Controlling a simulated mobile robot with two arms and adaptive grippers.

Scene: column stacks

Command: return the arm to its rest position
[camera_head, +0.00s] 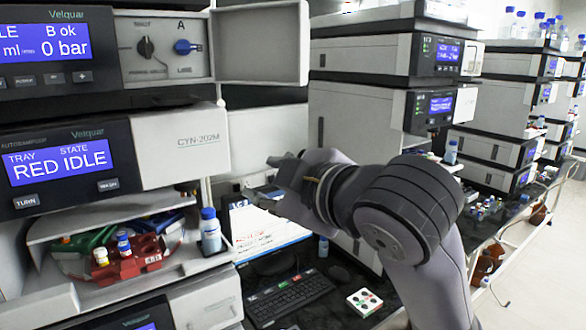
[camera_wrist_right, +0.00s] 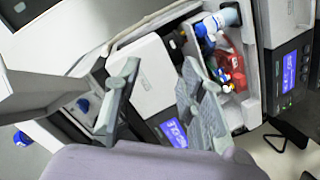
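My right arm comes in from the lower right of the head view, bent at a thick dark-ringed joint. My left gripper is in neither view.
The autosampler (camera_head: 70,160) reads "RED IDLE". Its bay holds a red rack (camera_head: 130,262), a green rack (camera_head: 90,243) and vials. A blue-capped bottle (camera_head: 210,232) stands at the bay's right. The open valve door (camera_head: 262,45) juts out. A keyboard (camera_head: 290,298) lies below.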

